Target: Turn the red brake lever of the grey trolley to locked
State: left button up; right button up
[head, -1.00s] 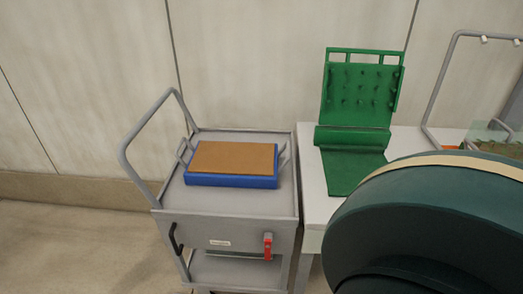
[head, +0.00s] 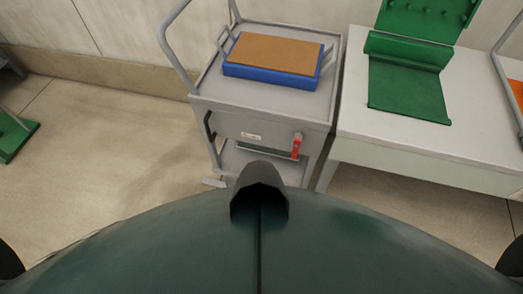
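The grey trolley (head: 268,113) stands at the upper middle of the head view, with its front panel towards me. The red brake lever (head: 296,147) is on the right part of that panel, below a small grey pivot. The lever hangs down, close to vertical. A small label (head: 251,136) is left of it; its text is too small to read. Neither of my grippers is in view, and nothing touches the lever.
A blue tray with a brown top (head: 270,82) sits on the trolley. A white table (head: 430,148) with a green stand (head: 407,88) is close on the right. Open floor (head: 120,150) lies to the left. My dark green body fills the bottom.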

aim_at(299, 136)
jog(key=k+l, duration=0.25)
jog(key=l+u, duration=0.1)
jog(key=l, duration=0.55)
jog(key=i+l, duration=0.45)
jog(key=l, duration=0.15)
jog(key=u, duration=0.05)
